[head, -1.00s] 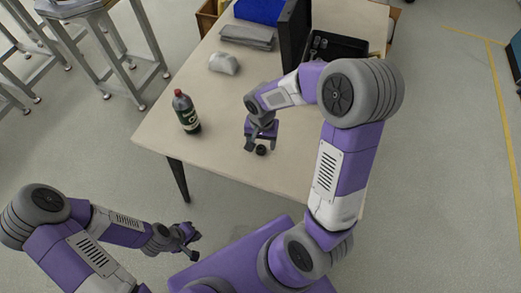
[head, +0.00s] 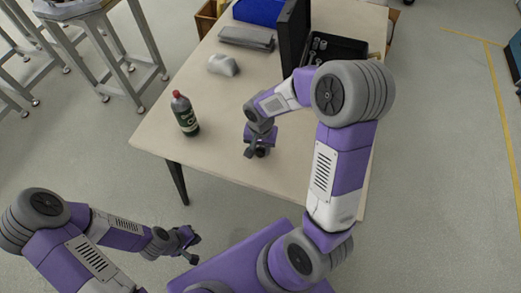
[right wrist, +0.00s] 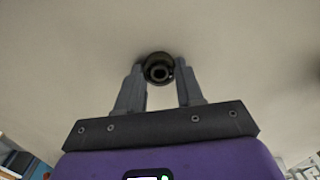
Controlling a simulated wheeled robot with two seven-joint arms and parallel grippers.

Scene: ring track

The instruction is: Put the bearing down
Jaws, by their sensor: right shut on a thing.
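The bearing (right wrist: 158,68) is a small dark ring with a hole in its middle. In the right wrist view it sits between the fingertips of my right gripper (right wrist: 159,72), which is shut on it. In the head view the dark bearing (head: 262,152) is partly hidden by my right gripper (head: 256,152), low over the near part of the table (head: 222,105). I cannot tell whether the bearing touches the tabletop. My left gripper (head: 192,246) is empty, fingers apart, off the table's near side.
A dark bottle with a red cap (head: 185,114) stands left of my right gripper. Farther back are a whitish lump (head: 223,65), a grey flat item (head: 247,38), a blue bin (head: 259,11) and a black tray (head: 345,47). The tabletop around the bearing is clear.

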